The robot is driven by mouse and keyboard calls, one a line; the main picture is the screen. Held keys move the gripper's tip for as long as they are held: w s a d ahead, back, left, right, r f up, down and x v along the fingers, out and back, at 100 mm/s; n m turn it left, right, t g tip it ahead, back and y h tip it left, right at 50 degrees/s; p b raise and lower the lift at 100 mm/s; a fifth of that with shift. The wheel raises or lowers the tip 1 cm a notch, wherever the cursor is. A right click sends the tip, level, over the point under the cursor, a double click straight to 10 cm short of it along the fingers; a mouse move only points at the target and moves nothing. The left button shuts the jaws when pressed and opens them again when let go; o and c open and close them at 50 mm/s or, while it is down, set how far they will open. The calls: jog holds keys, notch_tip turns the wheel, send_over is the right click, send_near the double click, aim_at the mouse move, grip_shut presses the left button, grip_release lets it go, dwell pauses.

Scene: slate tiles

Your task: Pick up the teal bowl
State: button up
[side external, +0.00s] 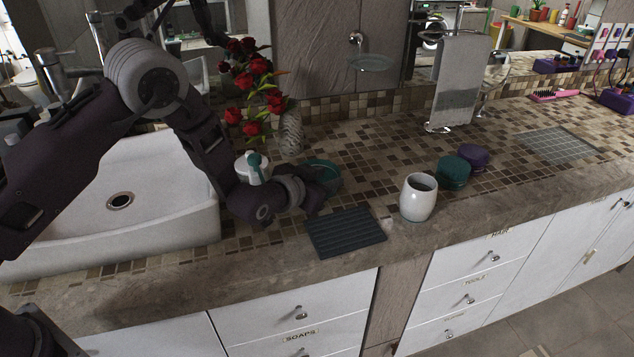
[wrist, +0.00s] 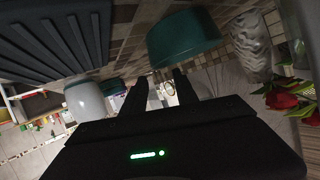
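The teal bowl (side external: 327,170) stands on the tiled counter, partly hidden behind my gripper (side external: 312,198) in the side view. In the wrist view, the bowl (wrist: 184,38) is large at the top middle. My gripper's two dark fingers (wrist: 160,84) are spread apart with a gap between them, and nothing shows clamped in that gap. The fingertips are close to the bowl's lower picture edge; I cannot tell whether they touch it.
A dark ridged mat (side external: 345,232) lies in front of my gripper. A white cup (side external: 417,200), a teal round container (side external: 453,173) and a purple one (side external: 474,156) stand to the right. A grey vase (side external: 291,132) with red roses and a white jar (side external: 250,170) are close by. The sink (side external: 150,232) is left.

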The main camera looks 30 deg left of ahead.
notch_tip(320, 180, down, 2)
jog(key=shift+f, duration=0.2)
jog(key=x, duration=0.3)
jog(key=shift+r, duration=0.1)
grip_shut()
